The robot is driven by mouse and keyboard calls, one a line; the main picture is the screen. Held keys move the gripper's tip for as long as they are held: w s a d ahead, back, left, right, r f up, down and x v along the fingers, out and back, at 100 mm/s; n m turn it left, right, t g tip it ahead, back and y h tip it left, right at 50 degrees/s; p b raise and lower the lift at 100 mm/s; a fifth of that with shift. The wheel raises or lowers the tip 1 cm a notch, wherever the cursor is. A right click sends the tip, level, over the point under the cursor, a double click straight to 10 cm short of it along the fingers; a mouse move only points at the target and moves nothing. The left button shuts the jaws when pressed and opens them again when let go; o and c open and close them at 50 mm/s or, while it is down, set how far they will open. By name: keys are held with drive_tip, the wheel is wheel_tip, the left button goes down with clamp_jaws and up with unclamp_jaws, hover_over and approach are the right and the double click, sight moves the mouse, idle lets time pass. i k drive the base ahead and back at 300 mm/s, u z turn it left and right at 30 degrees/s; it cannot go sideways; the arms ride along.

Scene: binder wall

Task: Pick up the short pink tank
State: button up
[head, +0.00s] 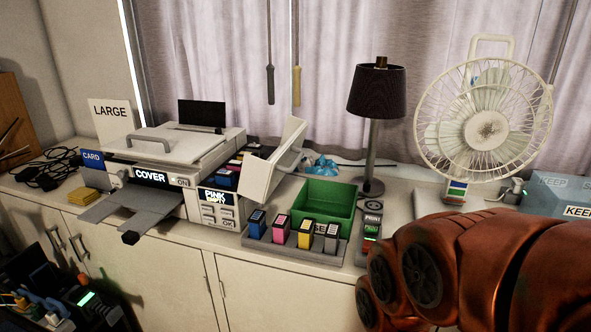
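A pink tank (281,228) with a dark top stands upright in a grey tray (296,252) on the cabinet top. It is between a blue tank (256,224) on its left and a yellow tank (304,234) on its right. A dark tank (331,239) stands at the tray's right end. The pink tank is the only pink one I can make out. My orange arm fills the lower right, but my gripper is out of the picture.
A green bin (322,199) stands right behind the tanks. A printer (175,170) with its side cover (275,165) swung open is on the left; its small display reads "PINK". A lamp (375,110) and fan (487,125) stand to the right.

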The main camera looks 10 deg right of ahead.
sight(235, 165)
drive_tip(key=u, duration=0.85)
drive_tip(key=k, duration=1.1)
drive_tip(key=u, duration=1.1)
drive_tip(key=i, duration=1.9)
drive_tip(key=z, duration=1.2)
drive_tip(key=i, duration=1)
drive_tip(key=z, duration=1.1)
